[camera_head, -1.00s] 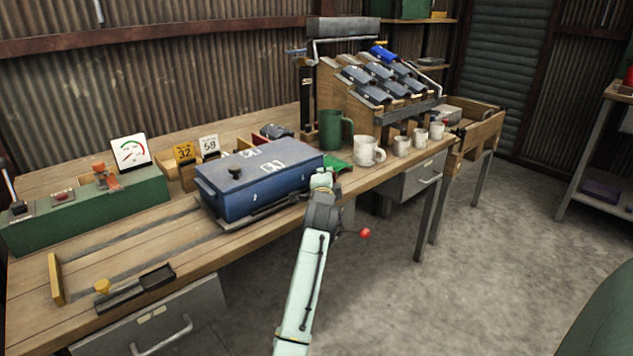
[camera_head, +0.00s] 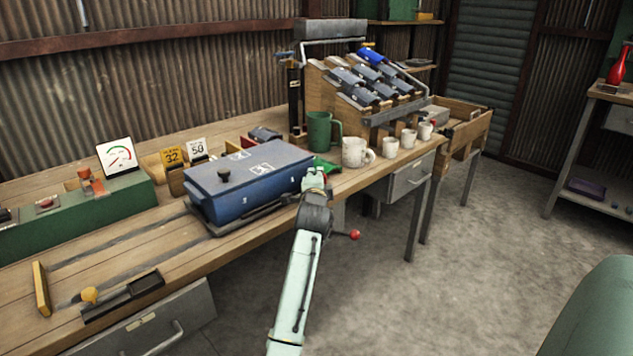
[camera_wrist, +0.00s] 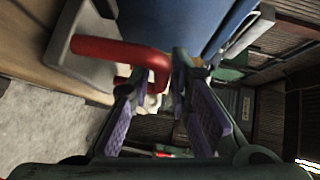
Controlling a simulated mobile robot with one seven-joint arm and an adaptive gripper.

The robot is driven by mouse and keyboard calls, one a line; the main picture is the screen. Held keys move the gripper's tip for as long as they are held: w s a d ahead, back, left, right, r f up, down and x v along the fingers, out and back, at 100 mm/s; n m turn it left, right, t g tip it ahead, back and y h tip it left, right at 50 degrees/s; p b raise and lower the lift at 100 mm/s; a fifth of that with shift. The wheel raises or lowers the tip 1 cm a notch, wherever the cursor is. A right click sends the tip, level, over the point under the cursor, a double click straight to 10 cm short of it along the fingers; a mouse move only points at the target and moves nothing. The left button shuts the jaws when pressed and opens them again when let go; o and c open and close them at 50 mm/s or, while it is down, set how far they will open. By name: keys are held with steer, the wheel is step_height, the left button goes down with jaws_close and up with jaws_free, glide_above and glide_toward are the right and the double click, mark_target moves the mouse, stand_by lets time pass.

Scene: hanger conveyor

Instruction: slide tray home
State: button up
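A blue lidded box (camera_head: 245,180) with a black knob sits on a dark flat carriage (camera_head: 228,228) near the bench's front edge; this looks like the tray. In the wrist view, a thick red bent handle (camera_wrist: 122,50) stands out from a grey plate (camera_wrist: 72,38), with the box's blue side (camera_wrist: 195,22) behind. My gripper (camera_head: 314,176) is at the box's right front corner. In the wrist view my gripper (camera_wrist: 165,75) is open, with its purple pads apart. The handle's bend is close to the left fingertip; I cannot tell whether it lies between the fingers.
Dark rails (camera_head: 120,240) run along the bench to the left. A yellow-knobbed latch (camera_head: 122,297) and an upright wooden stop (camera_head: 41,288) are at the left end. A green mug (camera_head: 319,131) and several pale mugs (camera_head: 355,152) stand right of the box. A red ball knob (camera_head: 354,235) shows below the bench edge.

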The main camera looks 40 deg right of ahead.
steer(key=v, duration=1.2)
steer(key=shift+d+r, duration=0.1)
steer(key=shift+d, duration=0.05)
